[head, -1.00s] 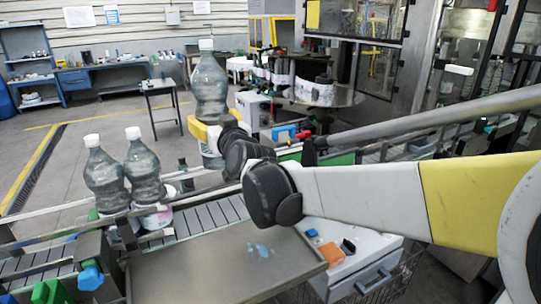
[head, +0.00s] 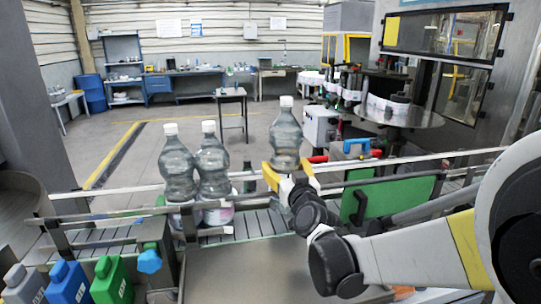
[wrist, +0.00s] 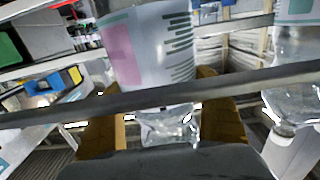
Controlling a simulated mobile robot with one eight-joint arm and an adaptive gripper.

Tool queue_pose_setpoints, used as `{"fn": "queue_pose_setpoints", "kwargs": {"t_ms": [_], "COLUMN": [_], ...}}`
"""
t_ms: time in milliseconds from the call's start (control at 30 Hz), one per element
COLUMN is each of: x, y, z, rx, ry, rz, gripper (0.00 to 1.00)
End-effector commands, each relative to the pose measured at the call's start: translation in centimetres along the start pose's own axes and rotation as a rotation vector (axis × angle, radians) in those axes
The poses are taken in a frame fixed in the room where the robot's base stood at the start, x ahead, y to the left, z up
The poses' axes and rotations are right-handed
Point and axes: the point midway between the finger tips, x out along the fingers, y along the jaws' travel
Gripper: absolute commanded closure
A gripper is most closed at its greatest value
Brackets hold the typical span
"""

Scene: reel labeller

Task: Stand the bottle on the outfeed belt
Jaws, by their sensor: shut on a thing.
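The held bottle (head: 286,140) is clear grey with a white cap, upright in the head view. My gripper (head: 289,176) has yellow fingers shut around its lower part. In the wrist view the bottle's white, pink and green label (wrist: 150,45) fills the upper middle, between the yellow fingers (wrist: 168,122). The outfeed belt (head: 262,222) is a grey slatted conveyor with side rails. The bottle is over or close to its right part, with its cap higher than those of the standing bottles. Its base is hidden, so I cannot tell whether it touches the belt.
Two similar bottles (head: 177,168) (head: 212,162) stand close together on the belt, left of the held one. A metal rail (wrist: 250,88) crosses the wrist view. A grey tray (head: 240,270) lies in front of the belt. Green, blue and grey containers (head: 68,283) stand at lower left.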

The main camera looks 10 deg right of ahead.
Motion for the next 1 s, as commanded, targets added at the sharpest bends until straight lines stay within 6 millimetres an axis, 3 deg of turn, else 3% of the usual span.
{"fn": "queue_pose_setpoints", "kwargs": {"t_ms": [267, 533, 900, 933, 1000], "x": [0.0, 0.0, 0.0, 0.0, 0.0], "y": [0.1, 0.1, 0.1, 0.0, 0.0], "z": [1.5, 4.8, 5.0, 5.2, 5.1], "rx": [0.001, 0.001, 0.000, 0.000, 0.000], "ry": [0.003, 0.002, 0.002, 0.000, 0.000], "rz": [0.002, 0.002, 0.002, 0.000, 0.000], "gripper": [0.65, 0.65, 0.65, 0.21, 0.00]}}
